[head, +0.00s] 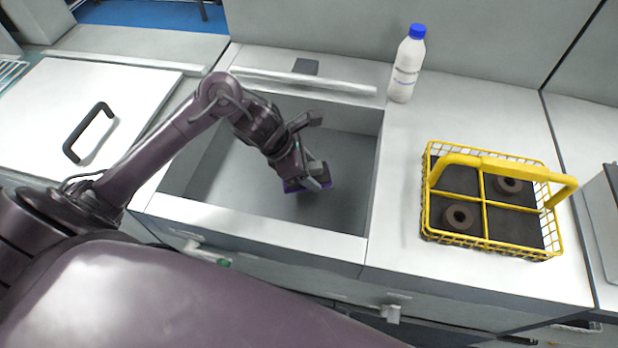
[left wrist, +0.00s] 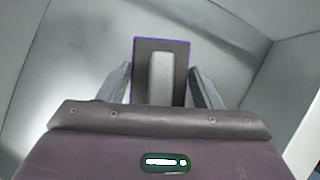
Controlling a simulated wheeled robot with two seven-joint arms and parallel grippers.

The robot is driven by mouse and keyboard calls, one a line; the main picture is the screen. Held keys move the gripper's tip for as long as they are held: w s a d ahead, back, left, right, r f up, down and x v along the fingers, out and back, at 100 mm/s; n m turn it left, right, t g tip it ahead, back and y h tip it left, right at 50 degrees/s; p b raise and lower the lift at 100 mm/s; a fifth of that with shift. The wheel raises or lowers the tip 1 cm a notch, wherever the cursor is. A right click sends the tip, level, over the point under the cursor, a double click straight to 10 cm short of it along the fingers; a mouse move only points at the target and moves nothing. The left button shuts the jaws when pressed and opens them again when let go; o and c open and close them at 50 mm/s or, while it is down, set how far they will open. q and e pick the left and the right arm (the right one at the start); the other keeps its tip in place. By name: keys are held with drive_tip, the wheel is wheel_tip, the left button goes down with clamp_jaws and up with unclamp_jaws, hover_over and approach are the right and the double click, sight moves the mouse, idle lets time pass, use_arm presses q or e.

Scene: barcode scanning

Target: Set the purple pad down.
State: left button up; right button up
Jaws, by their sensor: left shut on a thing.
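The purple pad (head: 293,187) is in the head view, inside the open grey sink basin, partly covered by my gripper. In the left wrist view the pad (left wrist: 143,50) shows a dark face with a thin purple edge and a grey raised handle in its middle. My left gripper (head: 318,180) reaches into the basin and is shut on the pad, with one finger on each side of the handle. I cannot tell whether the pad touches the basin floor. My right gripper is not in view.
The sink basin (head: 240,213) has raised walls around my gripper. A white bottle with a blue cap (head: 406,68) stands on the counter behind right. A yellow wire basket (head: 485,243) with dark round things stands at the right. Counter between basin and basket is clear.

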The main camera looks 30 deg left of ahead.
use_arm(q)
drive_tip(key=f, duration=0.3)
drive_tip(key=shift+s+a+f, duration=0.15)
drive_tip(key=shift+s+f, duration=0.15)
drive_tip(key=shift+f, duration=0.05)
drive_tip(key=shift+s+a+f, duration=0.1)
drive_tip(key=shift+s+f, duration=0.05)
drive_tip(key=shift+f, duration=0.2)
drive_tip(key=shift+f+b, duration=0.2)
drive_tip(key=shift+b, duration=0.3)
drive_tip(key=o, duration=0.7)
drive_tip(key=shift+r, duration=0.1)
drive_tip(key=shift+o, duration=1.2)
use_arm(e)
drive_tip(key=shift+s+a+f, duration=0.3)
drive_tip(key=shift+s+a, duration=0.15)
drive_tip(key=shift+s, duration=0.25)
